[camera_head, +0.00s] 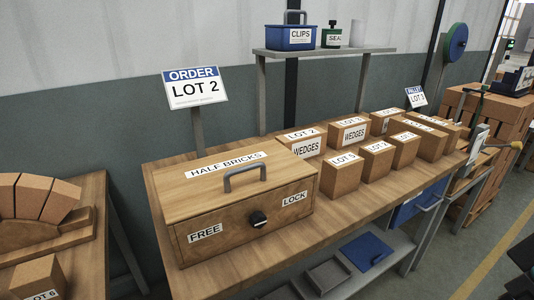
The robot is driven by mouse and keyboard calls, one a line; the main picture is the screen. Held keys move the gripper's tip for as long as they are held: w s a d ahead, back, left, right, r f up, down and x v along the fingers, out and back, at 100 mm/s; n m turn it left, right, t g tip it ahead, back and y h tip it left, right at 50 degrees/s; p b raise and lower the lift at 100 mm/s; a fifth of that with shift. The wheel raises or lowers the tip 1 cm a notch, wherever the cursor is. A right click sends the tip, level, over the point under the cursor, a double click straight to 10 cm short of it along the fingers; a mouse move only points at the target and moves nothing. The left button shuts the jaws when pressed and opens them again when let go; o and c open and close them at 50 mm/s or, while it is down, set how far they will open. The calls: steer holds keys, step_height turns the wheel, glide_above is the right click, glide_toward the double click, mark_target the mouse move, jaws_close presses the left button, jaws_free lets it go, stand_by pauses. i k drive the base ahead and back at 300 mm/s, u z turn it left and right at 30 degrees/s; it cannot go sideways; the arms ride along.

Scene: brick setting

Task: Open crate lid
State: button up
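The wooden crate (225,232) stands on the near left part of the workbench. Its flat lid (195,185) is shut and bears a "HALF BRICKS" label and a grey bar handle (245,172). A black knob (257,219) sits on the crate's front face, between a "FREE" label (205,233) on the left and a "LOCK" label (295,199) on the right. The knob has a small white mark, but I cannot tell which label it points to. The inside of the crate is hidden. My gripper is not in view.
Several labelled brick blocks (341,175) stand close to the crate's right on the workbench (345,212). An "ORDER LOT 2" sign (195,88) rises behind the crate. A raised shelf (325,52) stands at the back. A side table (90,240) with a brick arch is at left.

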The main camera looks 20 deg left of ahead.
mark_target(189, 189)
steer(key=k, duration=0.45)
steer(key=u, duration=0.65)
steer(key=i, duration=0.8)
steer(key=u, duration=0.4)
